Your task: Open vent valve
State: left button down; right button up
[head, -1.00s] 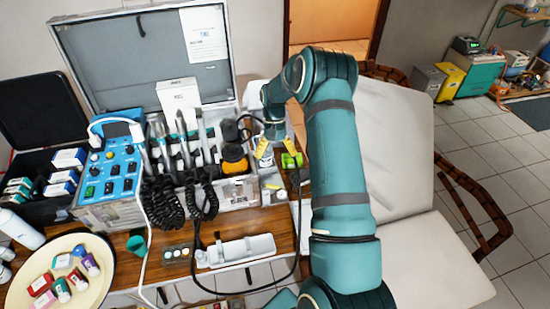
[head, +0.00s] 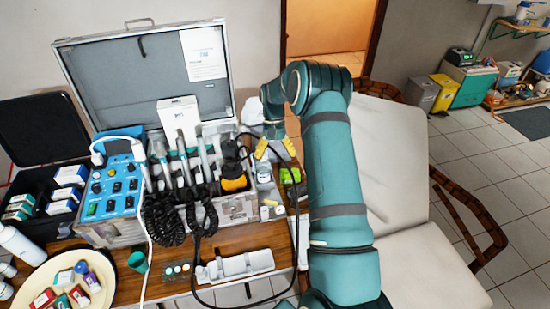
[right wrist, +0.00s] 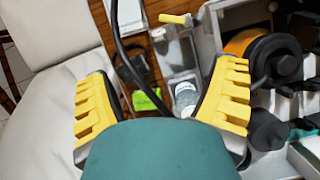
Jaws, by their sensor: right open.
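A small yellow lever-like piece (right wrist: 175,18) sits on a pale block at the top of the right wrist view; it may be the vent valve, but I cannot tell for sure. In the head view a small yellow piece (head: 270,203) shows at the case's right end. My right gripper (head: 275,148) is open and empty, above a clear jar (head: 263,172) and a bright green block (head: 289,175). In the right wrist view its yellow fingers (right wrist: 162,100) are wide apart, with the jar (right wrist: 185,95) and green block (right wrist: 147,98) beyond them. My left gripper is not in view.
The open metal case (head: 240,208) holds corded handpieces and a blue control unit (head: 112,188). A black cable (head: 297,225) loops beside the gripper and over the wooden table (head: 205,285). A white tray (head: 240,265) lies in front. A reclined pale chair (head: 385,160) stands right.

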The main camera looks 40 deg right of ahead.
jog(key=shift+r, duration=0.15)
jog(key=shift+w+d+r, duration=0.1)
dwell(0.4)
jog(key=v, duration=1.1)
jog(key=shift+r, duration=0.35)
jog(key=shift+w+d, duration=0.1)
jog(key=shift+d, duration=0.05)
